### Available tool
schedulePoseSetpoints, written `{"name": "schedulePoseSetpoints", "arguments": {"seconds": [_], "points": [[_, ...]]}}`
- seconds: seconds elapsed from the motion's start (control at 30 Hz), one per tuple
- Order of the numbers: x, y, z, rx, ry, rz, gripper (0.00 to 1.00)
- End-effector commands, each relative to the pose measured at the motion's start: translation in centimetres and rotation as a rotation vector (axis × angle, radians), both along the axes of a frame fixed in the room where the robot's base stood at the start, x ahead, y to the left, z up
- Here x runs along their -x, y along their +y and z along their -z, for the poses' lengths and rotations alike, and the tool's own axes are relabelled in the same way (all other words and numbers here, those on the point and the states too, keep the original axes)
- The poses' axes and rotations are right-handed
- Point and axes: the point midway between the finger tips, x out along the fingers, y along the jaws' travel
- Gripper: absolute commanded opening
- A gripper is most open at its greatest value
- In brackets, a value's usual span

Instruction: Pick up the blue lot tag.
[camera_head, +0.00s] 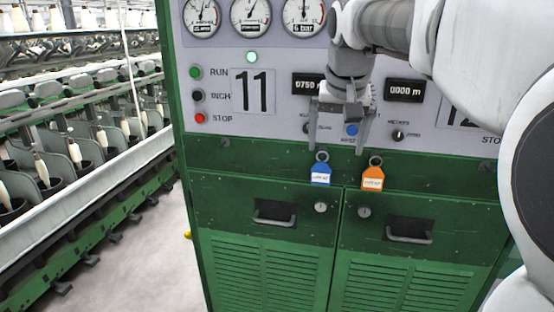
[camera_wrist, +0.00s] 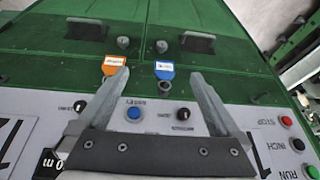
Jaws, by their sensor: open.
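The blue lot tag (camera_head: 320,174) hangs from a small hook on the green cabinet front, just below the control panel. It also shows in the wrist view (camera_wrist: 165,71), slightly right of centre and beyond my fingertips. An orange tag (camera_head: 373,178) hangs to its right in the head view; in the wrist view the orange tag (camera_wrist: 113,65) is to its left. My gripper (camera_head: 337,146) is open and empty in front of the panel, above both tags. In the wrist view my gripper (camera_wrist: 158,74) has its fingers spread, with the blue tag nearer the right finger.
A blue knob (camera_head: 351,130) and a black knob (camera_head: 398,135) stick out of the panel close to my fingers. Below the tags are cabinet doors with handles (camera_head: 274,215) and locks. A spinning frame (camera_head: 70,165) stands at the left, with bare floor between.

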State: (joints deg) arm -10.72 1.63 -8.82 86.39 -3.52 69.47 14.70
Motion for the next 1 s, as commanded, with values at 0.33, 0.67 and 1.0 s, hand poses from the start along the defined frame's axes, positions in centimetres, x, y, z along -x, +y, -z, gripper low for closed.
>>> {"name": "schedulePoseSetpoints", "arguments": {"seconds": [0.33,0.67,1.0], "points": [[-6.3,1.4,-2.3,0.03,0.013,0.055,1.0],[-8.4,0.9,2.8,0.033,0.018,0.058,1.0],[-10.6,0.3,8.3,0.032,0.015,0.057,1.0]]}}
